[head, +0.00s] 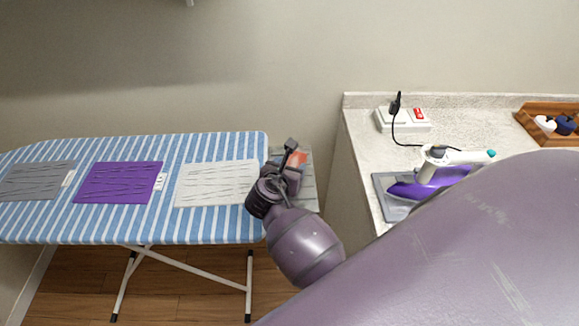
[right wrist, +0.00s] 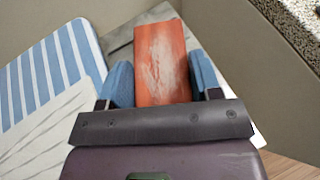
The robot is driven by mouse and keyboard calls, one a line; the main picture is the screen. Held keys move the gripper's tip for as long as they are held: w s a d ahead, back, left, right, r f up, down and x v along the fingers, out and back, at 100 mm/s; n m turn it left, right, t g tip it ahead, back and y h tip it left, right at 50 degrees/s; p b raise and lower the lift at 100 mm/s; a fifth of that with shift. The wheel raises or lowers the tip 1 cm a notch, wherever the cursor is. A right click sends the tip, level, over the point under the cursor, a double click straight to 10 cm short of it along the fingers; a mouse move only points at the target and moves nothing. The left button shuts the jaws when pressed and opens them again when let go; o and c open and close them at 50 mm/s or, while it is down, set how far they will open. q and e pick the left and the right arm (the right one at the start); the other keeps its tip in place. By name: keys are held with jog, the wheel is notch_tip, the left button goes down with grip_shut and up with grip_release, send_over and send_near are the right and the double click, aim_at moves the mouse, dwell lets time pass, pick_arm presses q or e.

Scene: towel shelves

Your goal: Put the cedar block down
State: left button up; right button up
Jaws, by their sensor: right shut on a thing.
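The cedar block (right wrist: 162,62) is a reddish-orange rectangular bar with pale worn patches. It sits between the two blue fingers of my right gripper (right wrist: 160,84), which is shut on it. In the head view only a small orange part of the block (head: 299,157) shows beside my right gripper (head: 292,160). The gripper is over the grey panel (head: 308,189) at the right end of the ironing board (head: 215,145). I cannot tell whether the block touches the panel. My left gripper is not in view.
A grey cloth (head: 35,181), a purple cloth (head: 118,182) and a whitish cloth (head: 215,184) lie flat on the striped board. On the speckled counter (head: 365,155) are a purple iron (head: 430,178), a white power box (head: 402,122) and a wooden tray (head: 528,120).

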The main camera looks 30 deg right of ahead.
jog(key=shift+f, duration=0.85)
dwell(0.7)
jog(key=o, duration=1.1)
jog(key=v, duration=1.1)
jog(key=s+d+f+m+g+y, duration=0.1)
jog(key=s+d+m+g+y, duration=0.3)
jog(key=s+m, duration=0.7)
jog(key=s+d+m+y, duration=0.1)
jog(key=s+m+y, duration=0.65)
jog(key=m, duration=0.65)
jog(key=w+f+t, duration=0.5)
jog(key=f+t, duration=0.2)
jog(key=f, duration=0.4)
jog(key=shift+w+n+t+h, duration=0.2)
jog(key=shift+n+t+h, duration=0.1)
jog(key=shift+n+h, duration=0.1)
